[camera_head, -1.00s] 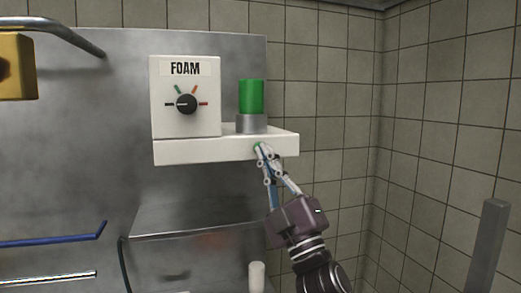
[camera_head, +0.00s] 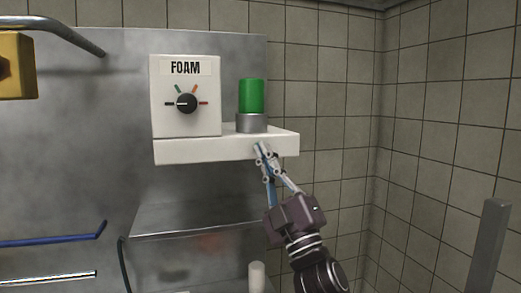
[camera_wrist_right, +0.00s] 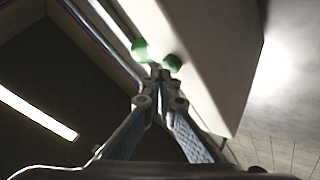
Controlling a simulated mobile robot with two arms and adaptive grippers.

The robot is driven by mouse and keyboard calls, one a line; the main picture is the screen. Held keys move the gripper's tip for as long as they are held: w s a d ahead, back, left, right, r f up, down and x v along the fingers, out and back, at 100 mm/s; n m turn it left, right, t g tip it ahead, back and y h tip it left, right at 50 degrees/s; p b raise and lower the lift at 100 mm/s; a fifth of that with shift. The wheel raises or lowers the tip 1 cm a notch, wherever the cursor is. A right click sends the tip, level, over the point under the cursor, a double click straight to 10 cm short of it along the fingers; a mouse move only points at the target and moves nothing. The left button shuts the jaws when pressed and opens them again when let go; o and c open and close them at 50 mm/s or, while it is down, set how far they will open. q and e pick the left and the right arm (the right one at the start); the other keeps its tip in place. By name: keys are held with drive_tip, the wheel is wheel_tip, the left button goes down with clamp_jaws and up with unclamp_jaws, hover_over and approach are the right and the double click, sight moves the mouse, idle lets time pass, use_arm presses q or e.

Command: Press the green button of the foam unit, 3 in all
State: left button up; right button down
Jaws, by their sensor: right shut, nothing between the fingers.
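The white foam unit (camera_head: 205,150) is on the steel wall, with a FOAM label, a black dial (camera_head: 187,103) and a green cylinder (camera_head: 251,97) on a grey collar. My right gripper (camera_head: 262,150) is shut and empty, its fingertips at the front face of the unit's ledge, below the cylinder. My left gripper is out of view.
A steel shelf (camera_head: 190,220) lies below the unit. A yellow box (camera_head: 18,68) is at the upper left and a blue rod (camera_head: 50,241) at the lower left. A grey post (camera_head: 488,245) stands at the right. The space before the tiled wall is open.

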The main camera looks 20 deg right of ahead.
drive_tip(key=shift+w+h, duration=0.3)
drive_tip(key=shift+w, duration=0.15)
idle(0.6)
drive_tip(key=shift+s, duration=0.85)
drive_tip(key=s+p, duration=0.1)
drive_tip(key=s, duration=0.4)
drive_tip(key=shift+d, duration=0.15)
idle(2.0)
